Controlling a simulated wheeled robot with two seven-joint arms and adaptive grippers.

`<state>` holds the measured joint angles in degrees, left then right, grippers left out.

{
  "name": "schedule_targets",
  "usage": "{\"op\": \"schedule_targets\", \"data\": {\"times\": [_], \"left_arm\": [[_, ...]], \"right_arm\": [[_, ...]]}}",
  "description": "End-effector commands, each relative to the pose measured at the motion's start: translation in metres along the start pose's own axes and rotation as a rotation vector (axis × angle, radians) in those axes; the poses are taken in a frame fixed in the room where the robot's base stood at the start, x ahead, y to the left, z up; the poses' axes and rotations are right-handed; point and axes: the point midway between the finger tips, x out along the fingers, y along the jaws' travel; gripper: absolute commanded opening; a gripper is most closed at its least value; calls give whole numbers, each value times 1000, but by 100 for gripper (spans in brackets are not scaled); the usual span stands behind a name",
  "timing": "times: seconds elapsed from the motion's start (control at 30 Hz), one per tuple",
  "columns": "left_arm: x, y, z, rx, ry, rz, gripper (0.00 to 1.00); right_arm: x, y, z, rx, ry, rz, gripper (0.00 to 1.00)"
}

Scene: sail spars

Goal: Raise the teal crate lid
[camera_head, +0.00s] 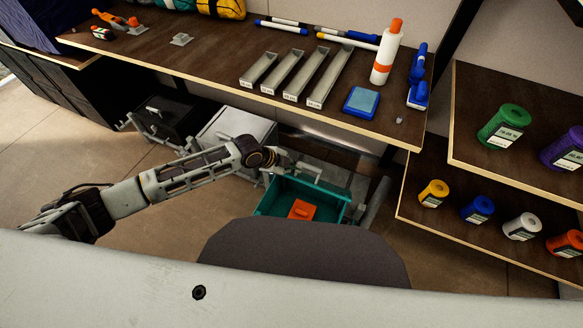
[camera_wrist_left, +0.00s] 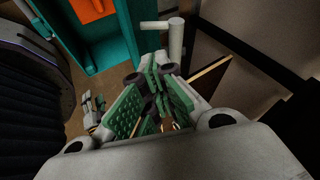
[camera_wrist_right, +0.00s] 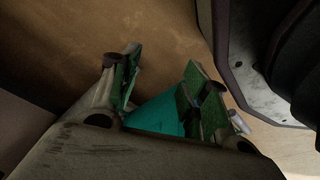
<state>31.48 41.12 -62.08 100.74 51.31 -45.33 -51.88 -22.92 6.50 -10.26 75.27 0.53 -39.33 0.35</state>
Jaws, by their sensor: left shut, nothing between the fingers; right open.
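The teal crate (camera_head: 268,196) stands low, below the workbench, with its inside showing and an orange piece (camera_head: 302,210) in it. I cannot tell which teal panel is the lid. My left gripper (camera_head: 288,163) is at the crate's far side, shut and empty. In the left wrist view its fingers (camera_wrist_left: 160,92) are together, just below a pale cylinder bar (camera_wrist_left: 176,40) beside the teal edge (camera_wrist_left: 128,48). My right gripper (camera_wrist_right: 155,88) is open, with a teal surface (camera_wrist_right: 155,113) showing between and beyond its fingers; contact is unclear. The head view does not show it.
The workbench (camera_head: 215,75) overhangs the area behind the crate. A white box (camera_head: 232,125) and a black box (camera_head: 165,115) stand left of it. Shelves with spools (camera_head: 480,208) are at the right. Bare floor lies at left.

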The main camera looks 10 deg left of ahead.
Motion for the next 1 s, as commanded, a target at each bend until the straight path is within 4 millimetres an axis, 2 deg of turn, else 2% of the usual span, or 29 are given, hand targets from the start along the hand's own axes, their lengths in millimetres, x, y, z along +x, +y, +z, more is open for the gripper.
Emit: {"op": "schedule_targets", "data": {"times": [0.3, 0.6, 0.83, 1.0], "left_arm": [[35, 0, -1, 1, 1, -1, 0], [66, 0, -1, 0, 2, -1, 0], [79, 0, -1, 0, 1, -1, 0], [82, 0, -1, 1, 1, -1, 0]], "right_arm": [[-11, -6, -16, 0, -7, -8, 46], [-24, -13, -20, -1, -27, -19, 46], [-36, -15, -32, -2, -22, -23, 46], [-39, -16, -32, -2, -26, -24, 46]]}}
